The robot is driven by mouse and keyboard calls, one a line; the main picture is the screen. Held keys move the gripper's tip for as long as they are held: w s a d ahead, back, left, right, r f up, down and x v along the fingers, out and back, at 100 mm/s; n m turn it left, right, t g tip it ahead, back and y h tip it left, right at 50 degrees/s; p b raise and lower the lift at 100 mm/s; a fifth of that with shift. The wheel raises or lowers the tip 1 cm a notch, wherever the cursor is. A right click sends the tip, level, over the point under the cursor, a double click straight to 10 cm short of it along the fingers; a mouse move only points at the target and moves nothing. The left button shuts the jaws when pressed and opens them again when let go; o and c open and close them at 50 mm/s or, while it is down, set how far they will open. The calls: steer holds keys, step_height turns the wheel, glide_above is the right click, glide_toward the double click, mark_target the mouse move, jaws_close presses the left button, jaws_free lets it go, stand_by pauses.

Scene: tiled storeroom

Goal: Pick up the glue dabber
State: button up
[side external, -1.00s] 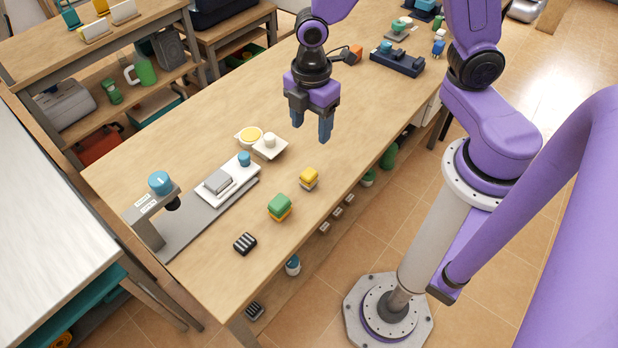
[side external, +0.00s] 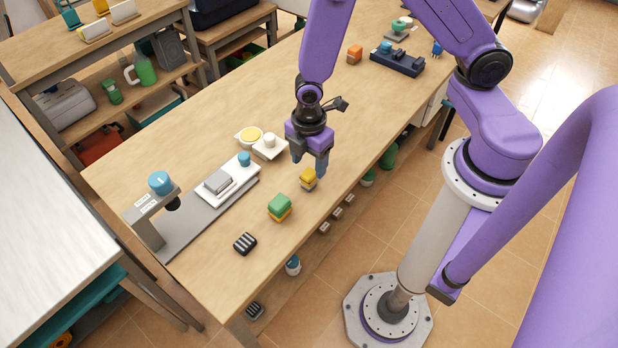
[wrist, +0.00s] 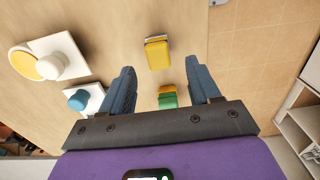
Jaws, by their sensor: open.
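The likeliest glue dabber is the small white knob (side external: 269,141) on a square white plate (side external: 272,153), beside a round dish of yellow (side external: 250,135); I cannot be sure of its identity. In the wrist view the white knob (wrist: 50,67) is at the upper left, outside my fingers. My gripper (side external: 309,164) is open and empty, pointing down, to the right of the plate. It is close to a yellow block (side external: 308,182), partly hidden by a finger in the side view. In the wrist view the yellow block (wrist: 157,54) lies ahead, between the lines of my fingers.
A green-and-yellow block (side external: 279,207) and a black striped block (side external: 245,243) lie near the bench's front edge. A blue knob (side external: 244,159) and grey block (side external: 217,181) sit on a white base by a stand with a blue top (side external: 160,183).

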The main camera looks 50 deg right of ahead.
mark_target(309, 172)
steer(key=shift+w+d+f, duration=0.1)
steer(key=shift+f, duration=3)
steer(key=c, duration=1)
